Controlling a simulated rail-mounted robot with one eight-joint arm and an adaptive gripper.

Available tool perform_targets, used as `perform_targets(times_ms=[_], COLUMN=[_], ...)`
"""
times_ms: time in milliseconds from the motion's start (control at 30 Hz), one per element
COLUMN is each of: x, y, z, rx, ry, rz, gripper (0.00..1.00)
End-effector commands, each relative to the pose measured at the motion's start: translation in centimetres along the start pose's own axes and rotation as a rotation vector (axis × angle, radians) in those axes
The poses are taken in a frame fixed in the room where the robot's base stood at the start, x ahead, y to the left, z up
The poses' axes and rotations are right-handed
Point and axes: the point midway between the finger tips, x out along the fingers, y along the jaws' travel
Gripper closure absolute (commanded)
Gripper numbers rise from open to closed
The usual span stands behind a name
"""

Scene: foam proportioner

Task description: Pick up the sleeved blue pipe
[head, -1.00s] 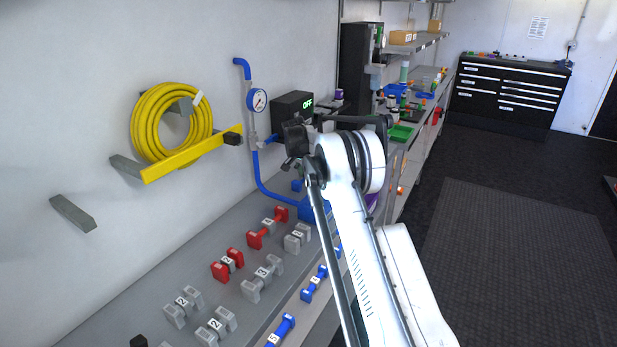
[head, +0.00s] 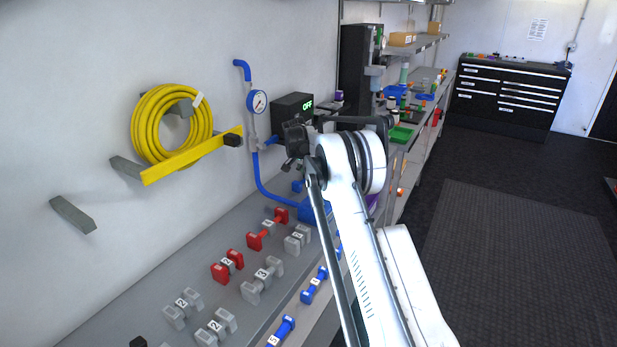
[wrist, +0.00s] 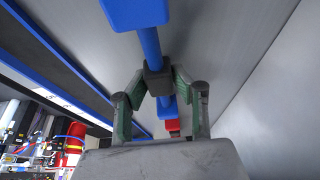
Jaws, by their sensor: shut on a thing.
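The sleeved blue pipe (wrist: 149,42) runs through the middle of the wrist view, with a dark sleeve (wrist: 158,80) around it and a larger blue block (wrist: 135,12) at its upper end. My gripper (wrist: 159,76) has its two fingers against opposite sides of the sleeve, shut on it. More blue and a red part show beyond the sleeve, between the fingers. In the head view my arm ends beside blue wall piping (head: 259,168); the fingers' grip is not clear there.
A round gauge (head: 257,101) and a black box reading OFF (head: 292,113) are near my arm's end. A yellow hose (head: 150,125) hangs at left. Dark floor at right is open.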

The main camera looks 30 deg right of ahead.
Motion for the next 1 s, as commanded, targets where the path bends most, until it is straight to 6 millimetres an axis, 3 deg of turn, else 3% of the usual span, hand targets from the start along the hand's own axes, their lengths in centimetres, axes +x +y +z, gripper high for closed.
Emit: perform_targets(times_ms=[500, 767, 1000], x=[-6.4, -6.2, -6.1], y=[0.3, 4.9, 11.6], z=[-2.7, -2.6, -2.6], rx=[0.000, 0.003, 0.004], ry=[0.000, 0.000, 0.000], rz=[0.000, 0.001, 0.002], gripper=[1.00, 1.00, 1.00])
